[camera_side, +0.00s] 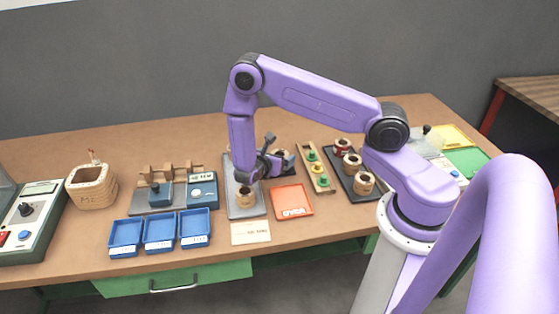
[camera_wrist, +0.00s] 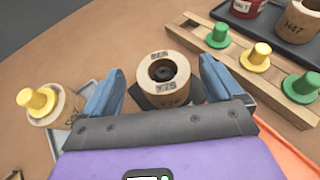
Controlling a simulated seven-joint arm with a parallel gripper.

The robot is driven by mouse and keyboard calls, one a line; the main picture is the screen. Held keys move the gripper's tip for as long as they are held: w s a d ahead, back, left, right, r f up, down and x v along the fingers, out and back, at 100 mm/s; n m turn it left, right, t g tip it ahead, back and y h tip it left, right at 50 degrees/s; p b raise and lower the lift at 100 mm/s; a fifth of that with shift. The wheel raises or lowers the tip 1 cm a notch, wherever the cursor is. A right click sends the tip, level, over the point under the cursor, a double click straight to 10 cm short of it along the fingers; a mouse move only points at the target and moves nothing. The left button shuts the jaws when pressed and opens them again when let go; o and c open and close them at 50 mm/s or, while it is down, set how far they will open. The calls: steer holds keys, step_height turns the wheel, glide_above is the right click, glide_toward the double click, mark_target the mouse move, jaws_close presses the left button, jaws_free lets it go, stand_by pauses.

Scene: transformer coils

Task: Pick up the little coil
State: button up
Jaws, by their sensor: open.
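In the wrist view, a tan coil (camera_wrist: 168,78) with a dark round hole and small printed labels stands in the gap between my fingers, on or by a dark base. My gripper (camera_wrist: 163,88) is open, one blue finger on each side, with no clear contact. In the side view, my gripper (camera_side: 268,153) is low over the bench. A tan coil (camera_side: 245,197) stands on the grey plate (camera_side: 245,211) below it. Another tan coil (camera_wrist: 62,106) with a yellow plug is at the left of the wrist view. Which coil is the little one is not clear.
A wooden strip (camera_side: 326,186) with green and yellow pegs lies to the right. A black tray (camera_side: 377,196) holds several coils beyond it. An orange tray (camera_side: 291,202) is in front.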

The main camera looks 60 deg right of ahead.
mark_target(281, 154)
steer(key=shift+s+x, duration=0.2)
steer(key=shift+x, duration=1.7)
steer(key=c, duration=1.2)
steer(key=shift+c, duration=0.2)
